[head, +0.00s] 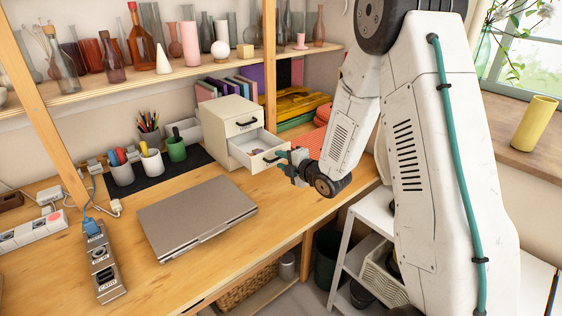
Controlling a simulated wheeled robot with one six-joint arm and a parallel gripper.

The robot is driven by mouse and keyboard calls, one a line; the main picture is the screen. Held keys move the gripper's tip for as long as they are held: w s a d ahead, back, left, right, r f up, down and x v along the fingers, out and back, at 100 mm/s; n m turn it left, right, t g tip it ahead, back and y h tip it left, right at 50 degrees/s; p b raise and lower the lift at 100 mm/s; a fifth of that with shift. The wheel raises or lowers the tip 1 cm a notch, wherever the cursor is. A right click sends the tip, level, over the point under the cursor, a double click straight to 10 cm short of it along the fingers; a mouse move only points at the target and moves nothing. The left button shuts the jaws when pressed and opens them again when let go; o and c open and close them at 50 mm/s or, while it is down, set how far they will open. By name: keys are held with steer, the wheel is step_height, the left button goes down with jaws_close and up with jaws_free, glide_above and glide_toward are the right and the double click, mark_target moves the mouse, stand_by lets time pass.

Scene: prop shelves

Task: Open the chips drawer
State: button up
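A small cream drawer unit (215,130) stands on the wooden desk, near the back. Its upper drawer (243,122) is shut and has a dark handle. Its lower drawer (262,150) is pulled out toward the front right, and some small contents show inside. The labels are too small to read, so I cannot tell which drawer is the chips one. Whether the fingers are closed on the handle is too small to tell.
A closed grey laptop (197,215) lies in front of the unit. Pen cups (151,162) stand on a dark mat to its left. A shelf of bottles (165,72) runs above. A grey power strip (102,265) lies at the left. Bare desk lies between the laptop and the drawer.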

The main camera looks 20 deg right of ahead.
steer(key=v, duration=0.7)
steer(key=shift+s, duration=0.15)
steer(key=shift+f, duration=0.1)
steer(key=s+d+f+m+g+h, duration=0.1)
steer(key=f, duration=0.1)
steer(key=s+d+f+m+g+h, duration=0.1)
steer(key=f+m, duration=0.1)
steer(key=s+d+f+m+g+h, duration=0.1)
steer(key=f+m+g, duration=0.1)
steer(key=shift+d+f, duration=0.2)
steer(key=shift+f, duration=0.2)
steer(key=s+m, duration=0.1)
steer(key=s+d+m+g+h, duration=0.1)
steer(key=shift+d+f+m+g, duration=0.25)
steer(key=shift+f+m+g, duration=0.05)
steer(key=shift+f, duration=0.05)
steer(key=s+a+r+m+g, duration=0.2)
steer(key=s+a+r+m, duration=0.1)
steer(key=s+r, duration=0.5)
steer(key=s+a+r+m+g, duration=0.3)
steer(key=s+r+m, duration=0.3)
steer(key=s, duration=0.6)
steer(key=s+a+r+m+g, duration=0.2)
steer(key=s+r+m, duration=0.3)
steer(key=s+r, duration=0.5)
steer(key=shift+s+a+r+g+h, duration=0.15)
steer(key=shift+s+a+g+h, duration=0.25)
steer(key=shift+a, duration=0.4)
